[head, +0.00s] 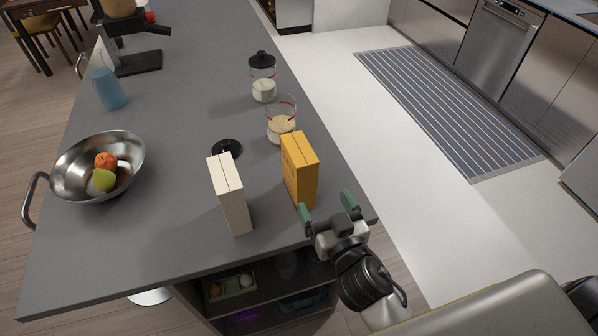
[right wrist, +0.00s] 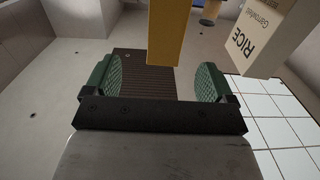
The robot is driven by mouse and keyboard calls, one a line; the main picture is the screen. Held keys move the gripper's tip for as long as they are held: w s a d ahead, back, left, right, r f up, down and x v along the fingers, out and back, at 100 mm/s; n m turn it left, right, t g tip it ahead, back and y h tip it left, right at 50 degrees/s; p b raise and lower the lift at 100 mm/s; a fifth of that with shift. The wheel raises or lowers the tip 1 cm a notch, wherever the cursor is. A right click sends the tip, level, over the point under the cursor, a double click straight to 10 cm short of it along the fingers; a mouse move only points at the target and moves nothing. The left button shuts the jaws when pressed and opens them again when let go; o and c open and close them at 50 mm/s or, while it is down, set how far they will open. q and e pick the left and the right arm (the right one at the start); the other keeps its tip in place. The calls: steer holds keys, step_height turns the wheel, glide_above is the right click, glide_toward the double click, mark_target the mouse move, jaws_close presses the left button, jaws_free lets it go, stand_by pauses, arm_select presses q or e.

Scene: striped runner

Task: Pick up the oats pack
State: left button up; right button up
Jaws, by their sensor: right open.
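The yellow pack (head: 299,168), which I take for the oats pack, stands upright on the grey counter near its front right corner. Its label is not readable here. In the right wrist view, the yellow pack (right wrist: 165,35) shows just beyond the fingertips, at the top middle. My right gripper (head: 327,206) is open and empty, with green finger pads, in front of the pack and a little to its right. The open jaws (right wrist: 152,82) have nothing between them. My left gripper is in neither view.
A cream pack (head: 229,194) stands left of the yellow one; it reads RICE in the right wrist view (right wrist: 262,38). Behind are an open glass jar (head: 281,125), a lidded jar (head: 263,80) and a black lid (head: 227,147). A fruit bowl (head: 75,190) is left.

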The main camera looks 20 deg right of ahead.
mark_target(308, 179)
steer(key=w, duration=0.1)
steer(key=w+p, duration=0.1)
steer(key=w, duration=0.2)
steer(key=shift+w+a+r+p, duration=0.2)
steer(key=shift+w+a+p, duration=0.1)
steer(key=shift+w+a, duration=0.1)
steer(key=shift+w+f, duration=0.1)
steer(key=shift+w, duration=0.5)
steer(key=shift+w+a+p, duration=0.1)
steer(key=shift+w+p, duration=0.25)
steer(key=shift+p, duration=0.05)
steer(key=w+p, duration=0.1)
steer(key=w, duration=0.2)
steer(key=shift+w+a, duration=0.2)
steer(key=shift+w+f, duration=0.2)
steer(key=shift+w, duration=0.25)
steer(key=shift+s, duration=0.1)
steer(key=shift+c, duration=1.1)
steer(key=c, duration=1)
